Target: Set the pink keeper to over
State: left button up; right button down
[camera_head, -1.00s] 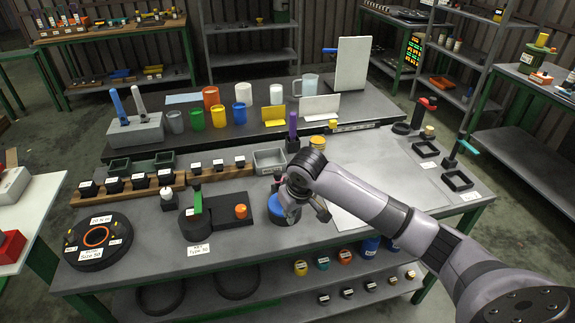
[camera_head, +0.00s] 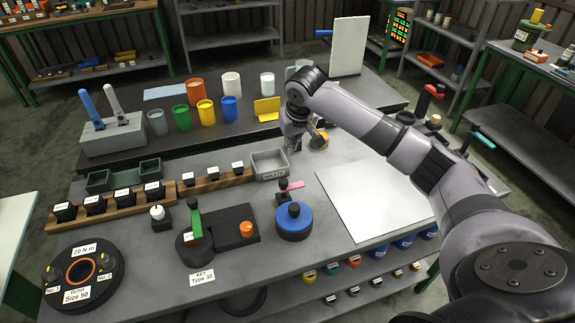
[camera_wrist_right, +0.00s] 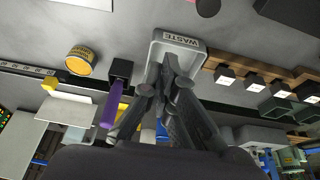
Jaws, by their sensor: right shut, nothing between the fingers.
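The pink keeper (camera_head: 294,185) is a small flat pink bar in the head view. It sticks out to the right of a black post on a small dark base (camera_head: 284,198). A round blue disc (camera_head: 293,222) with a black knob is just in front of it. My right gripper (camera_head: 293,144) is behind the keeper, apart from it, beside the waste tray (camera_head: 284,170). In the wrist view my right gripper (camera_wrist_right: 169,64) is shut and empty, in front of the waste tray (camera_wrist_right: 160,45). My left gripper is not in view.
A purple-handled tool (camera_wrist_right: 108,110) in a black block and a yellow tin (camera_wrist_right: 81,60) are near the gripper. A green-handled fixture (camera_head: 195,220) stands left of the blue disc. A white sheet (camera_head: 375,200) lies at the right. Cups (camera_head: 205,111) stand behind.

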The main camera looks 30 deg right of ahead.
aim_at(291, 187)
jog(key=p+x, duration=0.1)
jog(key=x, duration=0.8)
jog(key=shift+s+p, duration=0.2)
jog(key=shift+p, duration=0.1)
jog(key=shift+f, duration=0.3)
jog(key=s+p, duration=0.2)
jog(key=s, duration=0.1)
jog(key=shift+a+r, duration=0.1)
jog(key=shift+a, duration=0.25)
jog(key=shift+s+a, duration=0.1)
jog(key=shift+s, duration=0.3)
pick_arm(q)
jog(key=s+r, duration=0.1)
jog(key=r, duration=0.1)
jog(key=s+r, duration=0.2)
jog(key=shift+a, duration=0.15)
pick_arm(e)
jog(key=shift+w, duration=0.1)
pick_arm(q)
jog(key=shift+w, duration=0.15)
pick_arm(e)
jog(key=shift+a, duration=0.1)
